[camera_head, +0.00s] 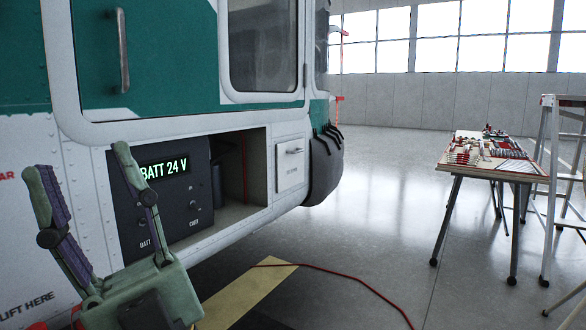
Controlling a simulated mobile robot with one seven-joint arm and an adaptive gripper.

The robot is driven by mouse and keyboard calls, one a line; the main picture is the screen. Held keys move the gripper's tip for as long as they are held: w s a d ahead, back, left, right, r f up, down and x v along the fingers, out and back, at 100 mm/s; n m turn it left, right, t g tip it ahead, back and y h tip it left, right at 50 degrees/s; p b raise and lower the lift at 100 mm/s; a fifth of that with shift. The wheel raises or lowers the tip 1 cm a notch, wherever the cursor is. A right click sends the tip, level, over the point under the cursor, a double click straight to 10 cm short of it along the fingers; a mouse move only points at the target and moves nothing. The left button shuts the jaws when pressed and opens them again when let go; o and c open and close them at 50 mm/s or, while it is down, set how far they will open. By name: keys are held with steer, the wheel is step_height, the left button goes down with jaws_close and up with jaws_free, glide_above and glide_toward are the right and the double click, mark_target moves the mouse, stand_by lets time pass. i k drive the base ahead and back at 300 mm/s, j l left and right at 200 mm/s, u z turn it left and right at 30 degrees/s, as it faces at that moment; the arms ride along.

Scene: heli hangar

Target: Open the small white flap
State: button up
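The small white flap (290,165) is a square panel with a small dark handle near its top. It sits low on the helicopter's side, right of an open bay, and looks closed. My gripper (80,160) is at the lower left, its two green fingers spread wide and pointing up. Nothing shows between its fingers. It is well to the left of the flap and apart from it, in front of the hull and partly over the dark battery panel.
The dark battery panel (187,208) reads "BATT 24 V" beside the open bay (237,185). A red cable (345,281) crosses the floor near a yellow strip (245,297). A table (495,165) with small parts and a ladder (548,190) stand right. Floor between is clear.

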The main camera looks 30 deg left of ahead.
mark_target(291, 155)
steer(key=i+j, duration=0.25)
steer(key=i, duration=0.25)
steer(key=i+j, duration=0.3)
steer(key=i, duration=0.15)
steer(key=i+j+u, duration=0.1)
steer(key=i+j, duration=0.15)
steer(key=i, duration=0.25)
steer(key=i+j, duration=0.25)
steer(key=i, duration=0.25)
steer(key=i+j, duration=0.25)
steer(key=i, duration=0.2)
